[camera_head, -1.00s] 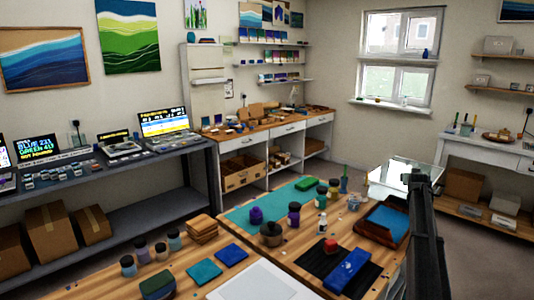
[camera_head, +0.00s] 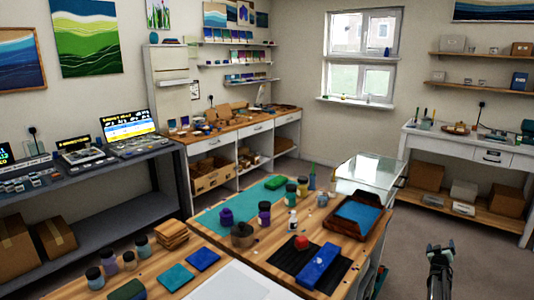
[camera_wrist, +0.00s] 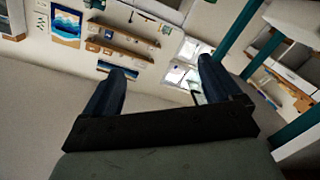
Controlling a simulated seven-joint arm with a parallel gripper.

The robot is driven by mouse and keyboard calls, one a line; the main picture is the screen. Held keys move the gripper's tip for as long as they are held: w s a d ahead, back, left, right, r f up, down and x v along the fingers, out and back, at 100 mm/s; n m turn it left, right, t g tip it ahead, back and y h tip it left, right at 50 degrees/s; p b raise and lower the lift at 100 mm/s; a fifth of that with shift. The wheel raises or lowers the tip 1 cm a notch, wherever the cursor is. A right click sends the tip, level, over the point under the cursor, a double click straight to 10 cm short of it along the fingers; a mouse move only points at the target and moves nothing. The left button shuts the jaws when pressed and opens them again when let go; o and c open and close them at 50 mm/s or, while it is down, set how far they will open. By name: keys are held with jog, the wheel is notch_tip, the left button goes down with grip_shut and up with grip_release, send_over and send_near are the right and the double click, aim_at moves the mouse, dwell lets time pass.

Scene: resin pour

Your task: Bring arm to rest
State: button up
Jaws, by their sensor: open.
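My gripper (camera_head: 440,252) is at the lower right in the head view, over the floor to the right of the wooden worktable (camera_head: 345,283). In the wrist view my gripper (camera_wrist: 158,82) shows two dark blue fingers spread apart, with nothing between them. The wrist view looks tilted across the room at a wall with shelves (camera_wrist: 128,42) and a window. Nothing touches the fingers.
The worktable holds a blue-filled tray (camera_head: 358,214), a blue block (camera_head: 318,266), a red object (camera_head: 302,243) and several jars. A glass-topped table (camera_head: 370,172) stands behind it. A white desk (camera_head: 460,146) is at the right. The floor around my gripper is clear.

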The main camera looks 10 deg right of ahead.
jog(key=s+a+f+n, duration=0.1)
jog(key=s+f, duration=0.5)
jog(key=f, duration=0.4)
jog(key=s+a+f+n, duration=0.15)
jog(key=s+f, duration=0.35)
jog(key=f, duration=0.5)
jog(key=s+a+f+g+y, duration=0.25)
jog(key=a+f, duration=0.35)
jog(key=a, duration=0.6)
jog(key=s+a+f+g+y, duration=0.25)
jog(key=a+f, duration=0.25)
jog(key=a, duration=0.8)
jog(key=s+a+f+g+y, duration=0.25)
jog(key=a+f, duration=0.35)
jog(key=a, duration=0.6)
jog(key=s+a+m+g+y, duration=0.1)
jog(key=s+a+g+y, duration=0.3)
jog(key=s+a, duration=1.55)
jog(key=s+a+r+g, duration=0.3)
jog(key=s+a, duration=0.4)
jog(key=s, duration=0.3)
jog(key=s+a+r+g, duration=0.4)
jog(key=s+a+g, duration=0.1)
jog(key=s, duration=0.5)
jog(key=shift+s+a, duration=0.15)
jog(key=shift+a, duration=0.75)
